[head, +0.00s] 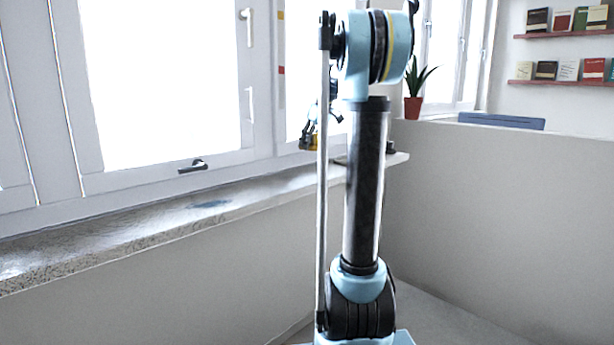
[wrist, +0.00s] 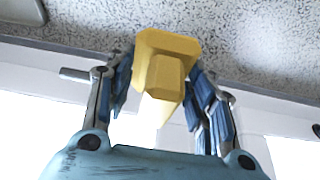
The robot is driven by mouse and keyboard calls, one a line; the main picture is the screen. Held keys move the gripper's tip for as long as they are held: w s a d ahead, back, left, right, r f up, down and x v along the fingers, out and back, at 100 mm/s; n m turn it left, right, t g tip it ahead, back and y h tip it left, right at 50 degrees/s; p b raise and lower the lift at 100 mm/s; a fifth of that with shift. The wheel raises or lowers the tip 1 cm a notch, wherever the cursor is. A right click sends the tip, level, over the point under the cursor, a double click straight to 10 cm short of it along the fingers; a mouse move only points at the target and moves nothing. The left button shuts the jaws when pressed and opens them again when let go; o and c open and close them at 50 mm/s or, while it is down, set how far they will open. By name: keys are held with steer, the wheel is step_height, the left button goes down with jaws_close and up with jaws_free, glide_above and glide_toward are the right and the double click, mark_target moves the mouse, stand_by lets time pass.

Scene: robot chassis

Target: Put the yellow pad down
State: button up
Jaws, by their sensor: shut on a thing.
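The yellow pad (wrist: 165,72) shows in the wrist view as a blocky piece with a wider flange and a narrow tapered part. My gripper (wrist: 160,80) is shut on it, with a blue-grey finger on each side. My arm hides part of the gripper in the head view.
The speckled sill is mostly bare along the left, with a bluish mark (head: 210,204). A small dark object (head: 391,147) stands at its right end. A potted plant (head: 414,100) stands on the partition at right.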

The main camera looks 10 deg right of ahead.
steer(key=shift+w+a, duration=0.1)
steer(key=shift+a, duration=0.05)
steer(key=shift+f, duration=0.35)
glide_toward(308, 174)
steer(key=shift+x, duration=2.75)
steer(key=shift+w+a+f, duration=0.1)
steer(key=shift+w+f, duration=0.05)
steer(key=shift+f, duration=0.2)
steer(key=o, duration=1.3)
steer(key=v, duration=1.7)
steer(key=shift+s+a+r, duration=0.15)
steer(key=shift+s+r, duration=0.1)
steer(key=shift+r, duration=0.15)
